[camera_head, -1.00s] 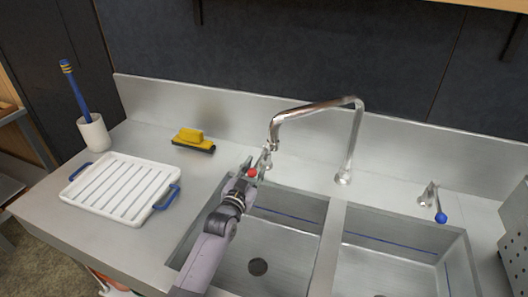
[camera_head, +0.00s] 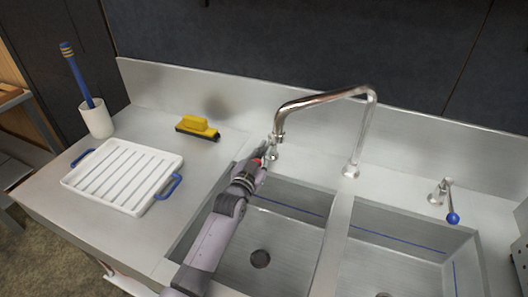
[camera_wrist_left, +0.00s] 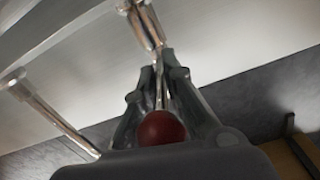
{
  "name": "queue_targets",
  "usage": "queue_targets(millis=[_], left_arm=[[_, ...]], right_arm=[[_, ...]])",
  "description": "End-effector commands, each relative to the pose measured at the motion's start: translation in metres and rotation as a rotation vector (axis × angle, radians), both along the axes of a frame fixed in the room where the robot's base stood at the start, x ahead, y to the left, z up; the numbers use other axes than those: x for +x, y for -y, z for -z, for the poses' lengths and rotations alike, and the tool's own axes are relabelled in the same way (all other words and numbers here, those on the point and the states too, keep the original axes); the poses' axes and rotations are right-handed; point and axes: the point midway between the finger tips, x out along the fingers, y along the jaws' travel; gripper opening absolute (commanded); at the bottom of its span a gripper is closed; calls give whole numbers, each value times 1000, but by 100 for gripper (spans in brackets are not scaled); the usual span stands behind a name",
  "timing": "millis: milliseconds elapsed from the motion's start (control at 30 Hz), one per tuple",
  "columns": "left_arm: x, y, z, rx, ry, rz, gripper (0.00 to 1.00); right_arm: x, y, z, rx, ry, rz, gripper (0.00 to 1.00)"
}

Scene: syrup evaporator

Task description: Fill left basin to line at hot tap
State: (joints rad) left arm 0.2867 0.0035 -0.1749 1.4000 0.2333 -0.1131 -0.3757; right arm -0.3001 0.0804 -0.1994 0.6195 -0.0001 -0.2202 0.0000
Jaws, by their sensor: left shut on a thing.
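The left basin (camera_head: 290,240) shows a blue line (camera_head: 298,208) on its back wall and a dark drain. No water shows in it. No stream is visible. My left gripper (camera_head: 264,155) is at the hot tap behind the left basin, shut on its lever. The tap's red knob (camera_wrist_left: 161,128) sits between the fingers in the left wrist view, with the metal lever running beyond it. My right gripper is not in view.
The right basin (camera_head: 395,257) with a blue line and a blue-knobbed tap (camera_head: 451,213) lie to the right. Bare counter surrounds the brush.

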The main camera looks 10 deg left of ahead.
Motion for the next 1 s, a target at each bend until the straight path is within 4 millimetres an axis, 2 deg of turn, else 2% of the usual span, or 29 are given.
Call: queue_targets(millis=[667, 1000], left_arm=[[0, 0, 0, 0, 2, 1, 0], [4, -8, -2, 7, 20, 110, 0]], right_arm=[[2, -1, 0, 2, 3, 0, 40], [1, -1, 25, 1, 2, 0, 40]])
